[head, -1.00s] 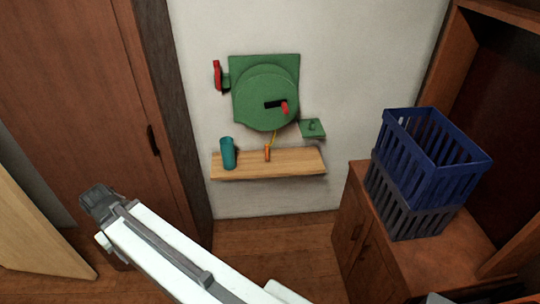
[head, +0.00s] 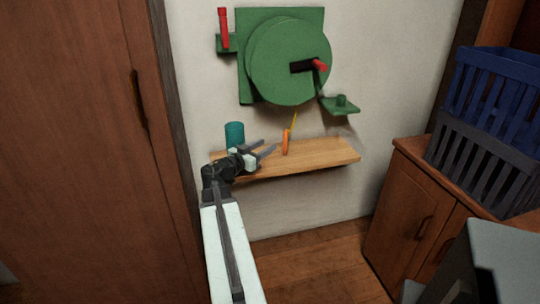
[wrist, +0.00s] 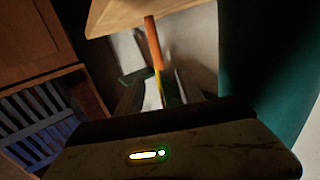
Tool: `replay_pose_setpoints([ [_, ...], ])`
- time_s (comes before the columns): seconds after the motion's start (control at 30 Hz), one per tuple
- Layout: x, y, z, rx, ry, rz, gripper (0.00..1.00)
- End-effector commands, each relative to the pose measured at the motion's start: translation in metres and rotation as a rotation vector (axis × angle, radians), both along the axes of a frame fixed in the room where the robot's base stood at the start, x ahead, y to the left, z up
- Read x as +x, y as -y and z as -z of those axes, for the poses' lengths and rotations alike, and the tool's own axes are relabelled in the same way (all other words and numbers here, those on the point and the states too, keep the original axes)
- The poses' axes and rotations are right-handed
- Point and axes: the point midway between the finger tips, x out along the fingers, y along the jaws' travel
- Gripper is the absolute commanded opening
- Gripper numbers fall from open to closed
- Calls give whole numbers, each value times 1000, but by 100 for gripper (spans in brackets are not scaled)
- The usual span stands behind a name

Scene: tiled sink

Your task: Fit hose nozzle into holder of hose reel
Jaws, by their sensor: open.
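My gripper (head: 268,146) is open and empty, just left of the nozzle over the shelf. In the wrist view the nozzle (wrist: 152,42) lies ahead, between the lines of the open fingers (wrist: 158,88). Contact cannot be told.
A teal cup (head: 234,131) stands on the shelf close behind my gripper. A red piece (head: 223,28) sits on a left bracket, and a red-tipped crank (head: 319,65) sticks out of the reel. Crates (head: 490,130) stand on a cabinet at right.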

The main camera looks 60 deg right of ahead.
Motion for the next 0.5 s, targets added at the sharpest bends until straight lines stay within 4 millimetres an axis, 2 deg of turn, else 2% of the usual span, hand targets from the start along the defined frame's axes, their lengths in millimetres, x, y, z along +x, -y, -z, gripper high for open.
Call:
replay_pose_setpoints([
  [0.03, -6, 3, 2, -11, 1, 7, 44],
  [0.17, -11, 7, -2, -17, 4, 13, 44],
  [0.27, -16, 16, -2, -15, 3, 19, 44],
  [0.5, -30, 59, -2, -13, 2, 23, 44],
])
